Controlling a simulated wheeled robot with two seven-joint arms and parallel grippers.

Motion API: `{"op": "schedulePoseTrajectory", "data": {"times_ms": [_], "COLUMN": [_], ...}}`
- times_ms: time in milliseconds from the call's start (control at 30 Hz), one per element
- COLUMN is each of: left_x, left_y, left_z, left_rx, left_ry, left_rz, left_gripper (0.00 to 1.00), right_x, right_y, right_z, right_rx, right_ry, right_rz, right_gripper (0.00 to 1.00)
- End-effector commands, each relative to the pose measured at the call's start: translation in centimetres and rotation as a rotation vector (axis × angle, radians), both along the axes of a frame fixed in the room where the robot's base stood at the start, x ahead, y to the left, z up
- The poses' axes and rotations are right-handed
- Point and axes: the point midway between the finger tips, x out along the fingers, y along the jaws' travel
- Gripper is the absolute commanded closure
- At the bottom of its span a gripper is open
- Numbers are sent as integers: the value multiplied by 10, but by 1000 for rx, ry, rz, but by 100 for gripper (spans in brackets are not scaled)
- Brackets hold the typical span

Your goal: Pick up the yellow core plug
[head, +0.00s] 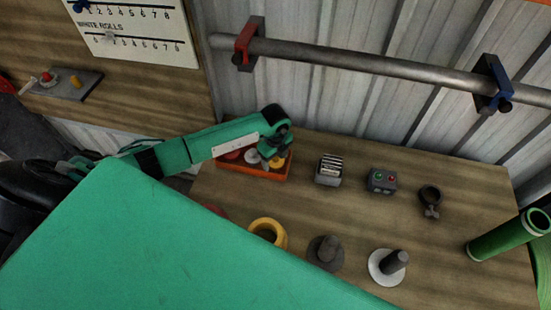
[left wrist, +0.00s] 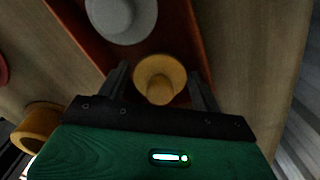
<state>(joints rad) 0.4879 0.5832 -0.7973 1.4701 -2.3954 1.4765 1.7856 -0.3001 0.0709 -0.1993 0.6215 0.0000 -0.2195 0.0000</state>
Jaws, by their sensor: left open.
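The yellow core plug (head: 277,163) sits in an orange tray (head: 262,174) at the back left of the table, partly covered by my left gripper in the head view. In the left wrist view the plug (left wrist: 160,72) shows as a round flanged piece between the two fingers. My left gripper (left wrist: 160,84) is open, one finger on each side of the plug; I cannot tell whether they touch it. A grey-white plug (left wrist: 122,16) lies beside it in the tray, and a red one (head: 232,154) is at the tray's left. My right gripper is not in view.
A yellow ring-like piece (head: 268,230), a dark flanged piece (head: 325,252) and a white flanged piece (head: 387,266) stand at the front. A small striped box (head: 329,169), a button box (head: 382,180) and a black clamp (head: 430,200) stand right of the tray. A green tube (head: 505,236) lies far right.

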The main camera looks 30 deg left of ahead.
Motion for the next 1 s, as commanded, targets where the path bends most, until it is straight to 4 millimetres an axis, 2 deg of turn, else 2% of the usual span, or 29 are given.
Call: {"op": "schedulePoseTrajectory", "data": {"times_ms": [267,433,467,767,867,1000], "left_x": [0,0,0,1,1,2], "left_y": [0,0,0,0,1,1], "left_z": [-4,-4,-4,0,10,37], "left_rx": [1,1,1,0,0,0], "left_ry": [0,0,0,-3,-4,-8], "left_rz": [0,0,0,0,1,-1], "left_gripper": [34,66,68,68,68,68], "right_x": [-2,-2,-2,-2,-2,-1], "right_y": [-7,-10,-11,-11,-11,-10], "right_z": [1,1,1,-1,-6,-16], "right_rx": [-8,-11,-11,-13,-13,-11], "right_ry": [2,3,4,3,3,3], "right_rz": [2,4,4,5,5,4], "right_gripper": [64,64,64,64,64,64]}}
